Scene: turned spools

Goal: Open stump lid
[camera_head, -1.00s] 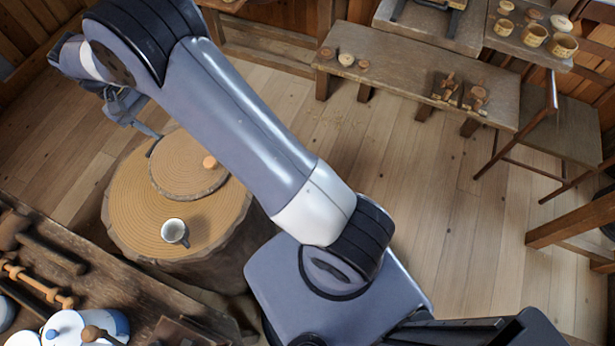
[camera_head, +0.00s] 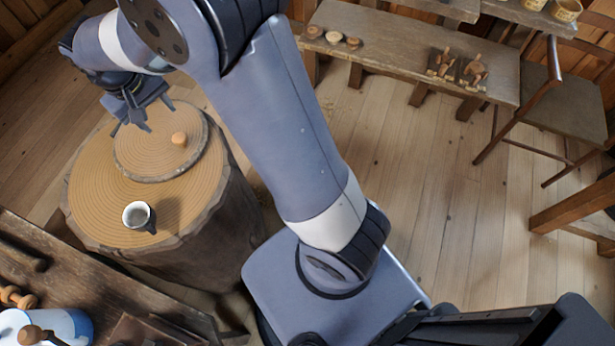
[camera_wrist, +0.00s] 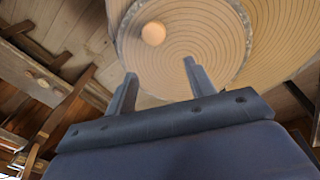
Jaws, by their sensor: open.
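The stump (camera_head: 85,200) stands left of my arm, with a round wooden lid (camera_head: 140,155) lying on its top. The lid has a bark-like rim and a small round wooden knob (camera_head: 179,139). In the wrist view the lid (camera_wrist: 200,40) lies beyond my fingers, with its knob (camera_wrist: 153,33) a little left of the line between them. My gripper (camera_head: 145,110) is open and empty, above the lid's far left part. It also shows open in the wrist view (camera_wrist: 160,70), apart from the knob. The lid appears flat and seated.
A metal mug (camera_head: 139,216) stands on the stump near the lid's front edge. A workbench (camera_head: 90,285) with tools and a blue-white pot (camera_head: 60,325) is at lower left. A long bench (camera_head: 400,55) stands at the back. The floor between is clear.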

